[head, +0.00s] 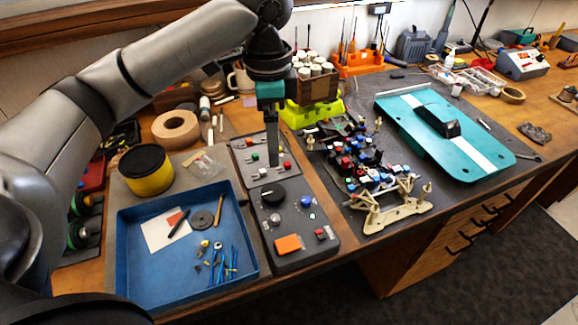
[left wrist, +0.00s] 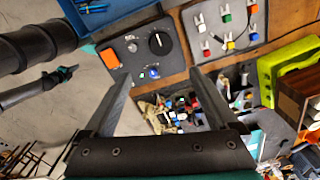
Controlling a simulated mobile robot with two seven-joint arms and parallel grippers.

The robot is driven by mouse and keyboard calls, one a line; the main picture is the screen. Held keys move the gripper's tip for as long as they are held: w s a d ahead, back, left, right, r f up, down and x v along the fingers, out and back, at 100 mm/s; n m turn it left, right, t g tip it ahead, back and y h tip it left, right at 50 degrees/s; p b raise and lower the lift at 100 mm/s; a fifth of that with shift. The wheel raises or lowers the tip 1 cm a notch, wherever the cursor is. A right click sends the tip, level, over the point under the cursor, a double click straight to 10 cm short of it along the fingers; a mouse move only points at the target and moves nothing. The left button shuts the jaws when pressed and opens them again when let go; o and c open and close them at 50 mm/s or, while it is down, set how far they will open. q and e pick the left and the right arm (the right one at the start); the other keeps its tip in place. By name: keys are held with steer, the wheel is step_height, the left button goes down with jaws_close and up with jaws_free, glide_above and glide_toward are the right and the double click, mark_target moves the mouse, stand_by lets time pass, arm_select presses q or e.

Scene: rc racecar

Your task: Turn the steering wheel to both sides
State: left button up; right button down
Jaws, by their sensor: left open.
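A dark control box (head: 311,255) lies at the bench's front edge, carrying a round black knob (head: 273,193), a blue knob (head: 306,202) and an orange square (head: 288,244). The black knob, the only wheel-like control I can make out, also shows in the left wrist view (left wrist: 160,43). My left gripper (head: 272,160) points down behind the box, over a second panel with small switches (head: 254,158). In the left wrist view its fingers (left wrist: 160,78) are spread with nothing between them. The knob is beyond the fingertips, apart from them. My right gripper is not in view.
A blue tray (head: 135,275) with small parts lies left of the box. An open car chassis (head: 375,175) and a teal body shell (head: 440,130) lie to the right. A wooden box of white-capped jars (head: 316,88) stands close behind my left gripper.

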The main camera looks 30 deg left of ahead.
arm_select(q)
steer(key=b, duration=0.1)
glide_toward(274, 191)
step_height(274, 191, down, 9)
steer(key=shift+r+b, duration=0.1)
steer(key=shift+b, duration=1.15)
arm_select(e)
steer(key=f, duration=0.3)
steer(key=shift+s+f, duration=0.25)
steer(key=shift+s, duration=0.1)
